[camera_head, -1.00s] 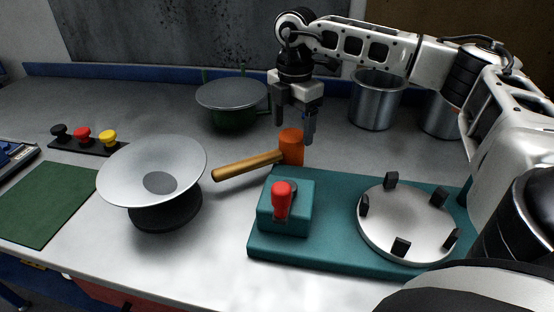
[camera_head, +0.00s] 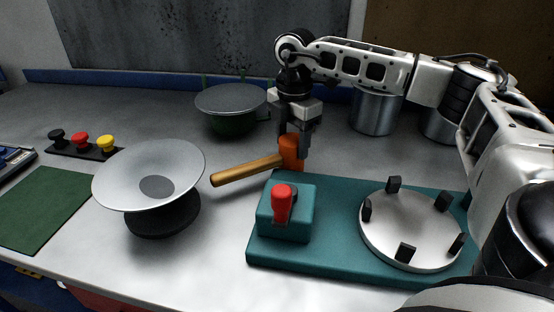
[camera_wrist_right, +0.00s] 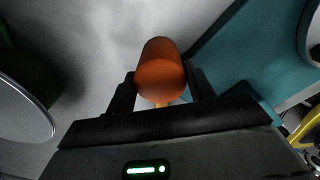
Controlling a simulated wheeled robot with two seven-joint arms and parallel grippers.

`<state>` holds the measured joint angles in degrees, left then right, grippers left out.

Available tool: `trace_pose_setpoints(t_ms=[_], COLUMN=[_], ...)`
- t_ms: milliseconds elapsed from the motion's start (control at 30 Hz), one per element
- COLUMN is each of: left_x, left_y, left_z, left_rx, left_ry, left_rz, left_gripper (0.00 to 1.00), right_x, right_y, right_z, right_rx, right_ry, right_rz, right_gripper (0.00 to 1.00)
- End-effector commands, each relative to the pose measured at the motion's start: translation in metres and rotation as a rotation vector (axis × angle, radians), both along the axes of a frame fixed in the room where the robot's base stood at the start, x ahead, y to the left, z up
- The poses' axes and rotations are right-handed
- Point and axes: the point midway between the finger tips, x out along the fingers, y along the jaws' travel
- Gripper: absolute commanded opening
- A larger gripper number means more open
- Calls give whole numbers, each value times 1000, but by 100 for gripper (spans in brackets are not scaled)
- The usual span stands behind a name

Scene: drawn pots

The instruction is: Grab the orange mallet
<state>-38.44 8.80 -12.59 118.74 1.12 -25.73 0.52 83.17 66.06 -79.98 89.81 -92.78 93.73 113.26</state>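The orange mallet has an orange cylindrical head (camera_head: 291,153) and a wooden handle (camera_head: 245,171) that points left and toward me on the grey table. My right gripper (camera_head: 294,142) is over the mallet head, pointing down, with its fingers on either side of it. In the right wrist view, the orange head (camera_wrist_right: 160,72) sits between the two black fingers (camera_wrist_right: 161,92), which stand apart. A narrow gap seems to show beside the head, so the fingers look open around it. My left gripper is not in view.
A teal base (camera_head: 330,264) with a red-levered box (camera_head: 286,212) and a silver disc (camera_head: 411,228) lies close to the mallet's right. A grey dish (camera_head: 150,170) stands left. A green pot (camera_head: 231,110) and metal canisters (camera_head: 375,112) stand behind.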

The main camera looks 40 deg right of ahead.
Motion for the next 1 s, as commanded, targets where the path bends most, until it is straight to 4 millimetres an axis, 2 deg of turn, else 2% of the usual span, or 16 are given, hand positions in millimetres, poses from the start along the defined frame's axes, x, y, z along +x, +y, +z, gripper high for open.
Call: trace_pose_setpoints(t_ms=[33,100,333,1000], left_x=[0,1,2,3], left_y=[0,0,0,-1], left_z=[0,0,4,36], left_rx=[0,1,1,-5], left_ry=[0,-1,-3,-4], left_rz=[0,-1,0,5], left_gripper=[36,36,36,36], right_x=[0,0,0,0], right_y=[0,0,0,0], right_z=[0,0,5,42], right_rx=[0,0,0,0], right_ry=[0,0,-2,-1], right_rz=[0,0,0,0], right_gripper=[38,19,19,19])
